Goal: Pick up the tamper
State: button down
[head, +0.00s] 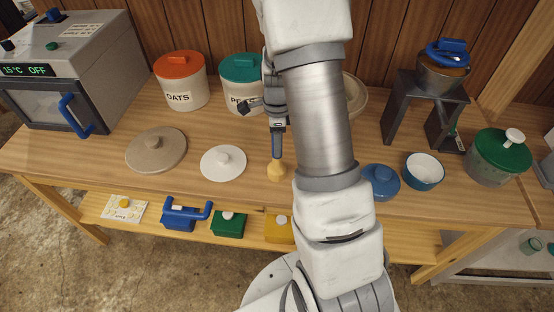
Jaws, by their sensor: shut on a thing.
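The tamper (277,171) shows just left of my arm in the head view, near the front of the wooden table. It has a pale wooden foot and a slim blue-grey handle, and stands about upright with its foot downward. My gripper (277,124) is above it, pointing down, shut on the top of the handle. My fingers hide the handle's upper end. I cannot tell whether the foot touches the table or hangs just above it.
A white lid (223,163) and a beige lid (156,150) lie to the left. An OATS canister (182,88) and a teal-lidded canister (241,92) stand behind. A blue bowl (424,171), a dark stand (400,108) and a green-lidded jar (489,165) are right. My arm hides the middle.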

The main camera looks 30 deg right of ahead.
dwell(0.3)
notch_tip(320, 180, up, 10)
jog(key=shift+r, duration=0.1)
dwell(0.3)
jog(key=c, duration=1)
grip_release()
grip_shut()
